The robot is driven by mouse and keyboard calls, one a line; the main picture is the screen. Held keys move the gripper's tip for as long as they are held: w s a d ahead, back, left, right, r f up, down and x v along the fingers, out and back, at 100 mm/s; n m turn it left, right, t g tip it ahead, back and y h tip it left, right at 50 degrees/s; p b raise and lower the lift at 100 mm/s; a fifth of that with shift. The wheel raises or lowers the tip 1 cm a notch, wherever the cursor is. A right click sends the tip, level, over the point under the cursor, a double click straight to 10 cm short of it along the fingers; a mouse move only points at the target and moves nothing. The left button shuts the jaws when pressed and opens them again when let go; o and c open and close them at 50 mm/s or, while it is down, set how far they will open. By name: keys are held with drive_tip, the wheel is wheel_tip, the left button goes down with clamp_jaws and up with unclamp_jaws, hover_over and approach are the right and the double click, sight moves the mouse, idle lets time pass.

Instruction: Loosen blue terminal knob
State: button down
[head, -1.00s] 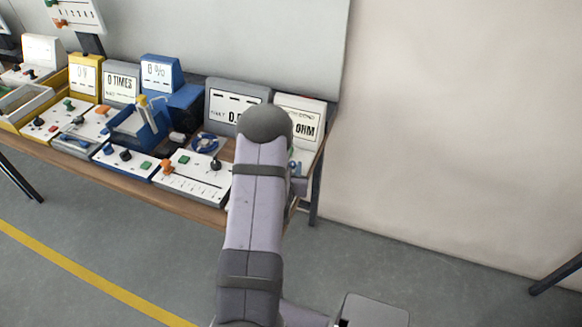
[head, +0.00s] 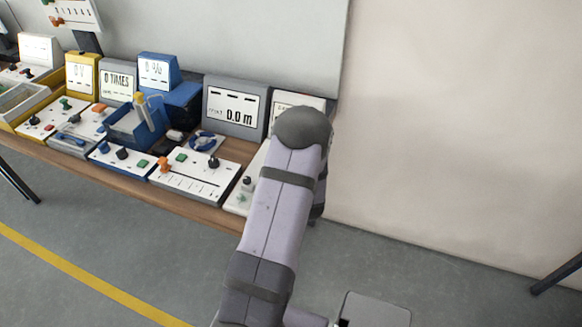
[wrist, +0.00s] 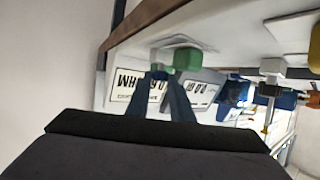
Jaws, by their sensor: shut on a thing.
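My gripper (wrist: 161,73) shows in the wrist view as two dark blue fingers, close together at the tips. It is shut on the small blue terminal knob, which is mostly hidden between the tips beside a green block (wrist: 187,58) on a white panel (wrist: 230,48). In the head view, my own arm hides the gripper, the knob and much of the rightmost white instrument (head: 245,196). I cannot tell how far the knob is turned.
Instruments crowd the wooden bench (head: 190,205). The neighbouring panel (head: 195,180) has an orange knob, a green button and a black knob; a grey display (head: 233,106) reading 0.0 m stands behind it. A plain wall (head: 450,140) is on the right.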

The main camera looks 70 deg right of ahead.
drive_tip(key=n+t+y, duration=0.1)
drive_tip(key=n+t, duration=0.1)
drive_tip(key=s+n+t+y, duration=0.1)
drive_tip(key=shift+d+n+y, duration=0.3)
drive_tip(key=shift+d+n, duration=0.1)
drive_tip(key=n+t+y, duration=0.1)
drive_tip(key=n+t+y+b, duration=0.1)
drive_tip(key=n+y, duration=0.1)
drive_tip(key=shift+s+d+f+t, duration=0.1)
drive_tip(key=shift+s+d+t, duration=0.05)
drive_tip(key=shift+d+t, duration=0.2)
drive_tip(key=n+y+b, duration=0.2)
drive_tip(key=b, duration=0.1)
drive_tip(key=n+y+b, duration=0.1)
drive_tip(key=y, duration=0.1)
drive_tip(key=shift+d+f+n+t, duration=0.1)
drive_tip(key=shift+d+n+t, duration=0.15)
drive_tip(key=shift+n+t, duration=0.1)
drive_tip(key=shift+d+n+y+b, duration=0.1)
drive_tip(key=shift+n+y+b, duration=0.25)
drive_tip(key=shift+y+b, duration=0.25)
drive_tip(key=shift+b, duration=0.4)
drive_tip(key=shift+r+n+y, duration=0.3)
drive_tip(key=shift+n+y, duration=0.1)
drive_tip(key=c, duration=1.6)
unclamp_jaws()
drive_tip(key=shift+o, duration=0.2)
